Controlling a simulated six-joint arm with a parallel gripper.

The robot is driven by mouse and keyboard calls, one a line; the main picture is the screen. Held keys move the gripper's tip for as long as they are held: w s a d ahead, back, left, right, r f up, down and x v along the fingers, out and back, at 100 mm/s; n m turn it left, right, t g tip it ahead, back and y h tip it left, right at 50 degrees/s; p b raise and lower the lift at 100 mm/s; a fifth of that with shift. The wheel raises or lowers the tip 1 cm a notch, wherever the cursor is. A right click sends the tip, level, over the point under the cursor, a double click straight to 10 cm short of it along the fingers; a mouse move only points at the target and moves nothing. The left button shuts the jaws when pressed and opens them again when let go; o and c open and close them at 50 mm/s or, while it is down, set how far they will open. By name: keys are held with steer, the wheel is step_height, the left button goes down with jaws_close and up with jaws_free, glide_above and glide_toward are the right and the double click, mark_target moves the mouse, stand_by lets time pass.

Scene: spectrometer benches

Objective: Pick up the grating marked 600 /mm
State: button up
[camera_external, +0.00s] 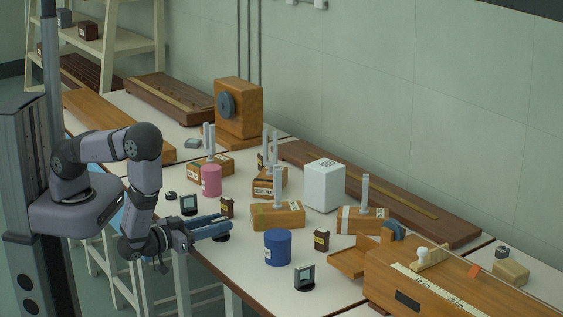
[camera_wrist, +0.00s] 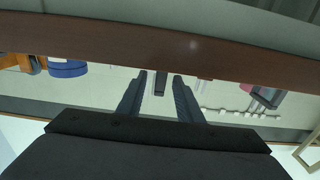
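Small dark-framed plates on round black bases, looking like gratings, stand on the white bench. One (camera_external: 189,204) is left of my gripper and another (camera_external: 305,277) is near the front edge. A third dark base (camera_external: 222,238) shows just below my fingers, its upper part hidden by them. No marking on these plates is readable, so I cannot tell which is 600 /mm. My gripper (camera_external: 228,225) is open at the bench's front edge. In the wrist view, a narrow dark upright piece (camera_wrist: 159,84) appears between the fingertips. I see no contact with it.
A blue cylinder (camera_external: 278,248), a pink cylinder (camera_external: 211,181) and small dark brown boxes (camera_external: 321,240) stand close by. Wooden blocks with grey uprights (camera_external: 277,215) and a white box (camera_external: 324,185) are behind. A long wooden instrument (camera_external: 430,285) fills the right.

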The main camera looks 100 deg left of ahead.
steer(key=shift+p+x, duration=0.65)
steer(key=shift+x, duration=1.95)
jaws_close()
